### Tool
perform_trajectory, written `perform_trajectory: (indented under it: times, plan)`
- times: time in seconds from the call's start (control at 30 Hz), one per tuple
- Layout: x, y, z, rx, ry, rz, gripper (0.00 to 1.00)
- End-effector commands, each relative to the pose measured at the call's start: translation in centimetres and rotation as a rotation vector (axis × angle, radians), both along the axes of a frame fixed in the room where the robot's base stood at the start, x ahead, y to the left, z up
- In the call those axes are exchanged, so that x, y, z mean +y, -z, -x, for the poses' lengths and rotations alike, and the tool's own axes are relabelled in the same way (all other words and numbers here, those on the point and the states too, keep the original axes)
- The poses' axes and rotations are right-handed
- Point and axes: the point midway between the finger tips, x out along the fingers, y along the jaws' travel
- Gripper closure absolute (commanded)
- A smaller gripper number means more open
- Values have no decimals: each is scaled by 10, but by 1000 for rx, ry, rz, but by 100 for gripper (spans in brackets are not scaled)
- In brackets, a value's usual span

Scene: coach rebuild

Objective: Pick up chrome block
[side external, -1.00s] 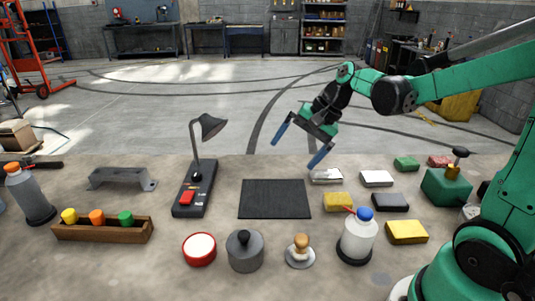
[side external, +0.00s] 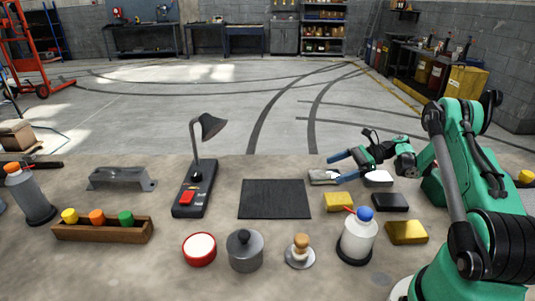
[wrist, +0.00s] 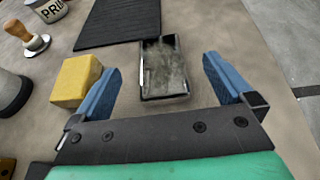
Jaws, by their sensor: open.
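The chrome block (side external: 322,177) is a shiny rectangular piece lying flat on the bench, just right of the black mat. In the wrist view the chrome block (wrist: 164,68) shows dark reflections and lies between and ahead of my two blue fingers. My gripper (wrist: 161,67) is open and empty, with one finger on each side of the block in that picture. In the side view my gripper (side external: 346,166) is low, at the right and far side of the block. Whether a finger touches the block I cannot tell.
A yellow block (wrist: 76,81) sits close outside my left finger. A pale block (side external: 378,178), a dark block (side external: 390,202) and a gold-yellow block (side external: 407,232) lie to the right. A white bottle (side external: 358,238) stands in front. The black mat (side external: 275,199) is bare.

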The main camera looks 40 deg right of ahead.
Motion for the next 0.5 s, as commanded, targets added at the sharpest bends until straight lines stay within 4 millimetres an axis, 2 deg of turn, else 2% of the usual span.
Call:
perform_trajectory:
  times: [0.23,0.5]
  plan:
    - [24,13,-21,-1,-3,2,0]
    - [28,15,-25,-1,-1,3,0]
